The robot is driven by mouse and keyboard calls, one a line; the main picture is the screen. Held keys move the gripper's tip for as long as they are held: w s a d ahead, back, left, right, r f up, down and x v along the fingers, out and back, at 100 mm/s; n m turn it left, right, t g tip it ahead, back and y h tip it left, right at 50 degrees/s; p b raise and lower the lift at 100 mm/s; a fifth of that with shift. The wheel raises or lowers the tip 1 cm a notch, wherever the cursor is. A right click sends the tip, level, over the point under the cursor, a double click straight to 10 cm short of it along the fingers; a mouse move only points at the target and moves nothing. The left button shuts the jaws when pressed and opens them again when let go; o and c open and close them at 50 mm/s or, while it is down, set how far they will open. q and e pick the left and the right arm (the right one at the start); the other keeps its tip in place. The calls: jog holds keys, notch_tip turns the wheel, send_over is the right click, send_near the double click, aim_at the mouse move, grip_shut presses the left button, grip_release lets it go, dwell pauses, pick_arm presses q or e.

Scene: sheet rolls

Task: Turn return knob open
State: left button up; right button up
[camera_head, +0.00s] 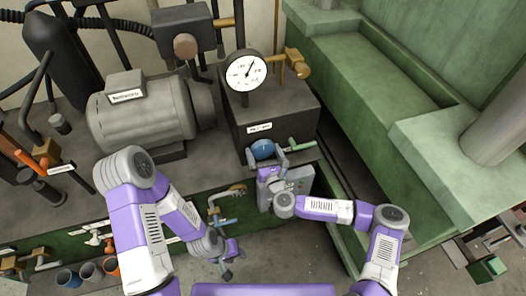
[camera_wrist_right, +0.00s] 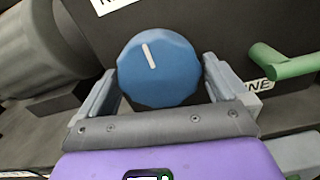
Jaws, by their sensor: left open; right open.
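The blue round knob (camera_head: 262,149) sits on the lower front of the dark box under the gauge. In the right wrist view the knob (camera_wrist_right: 155,85) fills the space between my fingers, and its white line points up, tilted slightly left. My right gripper (camera_head: 267,158) is open, with one finger on each side of the knob; firm contact cannot be told. It also shows in the right wrist view (camera_wrist_right: 160,76). My left gripper (camera_head: 229,259) is open and empty, low in the head view, away from the knob. A white label above the knob is cut off.
A green lever handle (camera_wrist_right: 285,63) sticks out right of the knob. A white dial gauge (camera_head: 246,70) with a brass valve (camera_head: 296,63) tops the dark box. A grey motor (camera_head: 145,110) stands left, a green machine bed (camera_head: 390,80) right. Cups (camera_head: 68,278) stand lower left.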

jog(key=shift+w+a, duration=0.1)
jog(key=shift+w, duration=0.3)
jog(key=c, duration=0.7)
